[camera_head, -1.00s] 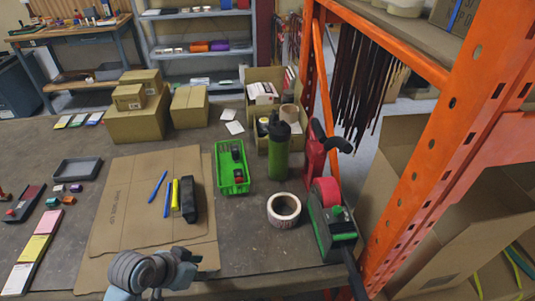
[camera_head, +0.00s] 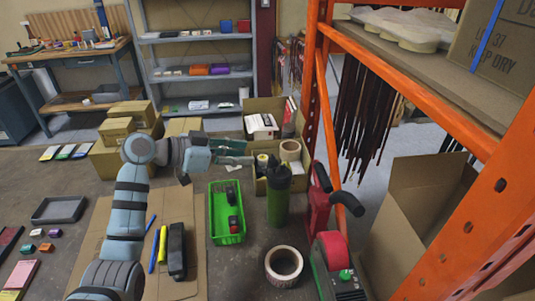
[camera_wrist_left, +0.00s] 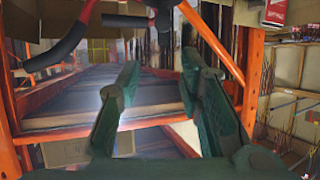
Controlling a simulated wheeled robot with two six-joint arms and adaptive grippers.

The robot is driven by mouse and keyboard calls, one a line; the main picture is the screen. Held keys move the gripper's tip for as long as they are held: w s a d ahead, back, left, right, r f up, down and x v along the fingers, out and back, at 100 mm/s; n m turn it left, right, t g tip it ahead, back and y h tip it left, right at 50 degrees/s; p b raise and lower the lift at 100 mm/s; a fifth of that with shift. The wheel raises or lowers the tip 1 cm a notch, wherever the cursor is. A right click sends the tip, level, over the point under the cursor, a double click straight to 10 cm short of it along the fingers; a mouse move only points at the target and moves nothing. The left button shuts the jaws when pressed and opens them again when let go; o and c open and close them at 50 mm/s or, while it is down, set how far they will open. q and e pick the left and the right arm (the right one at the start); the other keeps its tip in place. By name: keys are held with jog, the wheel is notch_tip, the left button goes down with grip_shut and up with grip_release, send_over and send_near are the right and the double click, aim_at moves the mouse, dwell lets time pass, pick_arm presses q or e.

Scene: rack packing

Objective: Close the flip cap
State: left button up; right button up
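A green bottle (camera_head: 278,206) with a black cap (camera_head: 279,174) stands upright on the table, right of the green basket. A dark piece of the cap sticks up at its upper left; its exact angle is too small to tell. My left gripper (camera_head: 250,153) is raised, a little left of and beyond the cap, pointing right and apart from it. In the left wrist view its two dark green fingers (camera_wrist_left: 158,85) are spread with nothing between them. I cannot make out the bottle for certain in that view. My right gripper is not in view.
A green basket (camera_head: 212,211) stands left of the bottle. An open carton (camera_head: 252,179) is behind it. A red tool with black handles (camera_head: 318,212) and the orange rack post (camera_head: 313,110) are close on the right. A tape roll (camera_head: 270,268) lies in front.

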aim_at(273, 155)
pick_arm(q)
jog(key=x, duration=0.8)
jog(key=shift+w+f, duration=0.2)
jog(key=shift+w, duration=0.15)
jog(key=shift+d+f, duration=0.15)
jog(key=shift+d, duration=0.15)
jog(key=shift+w, duration=0.1)
grip_shut()
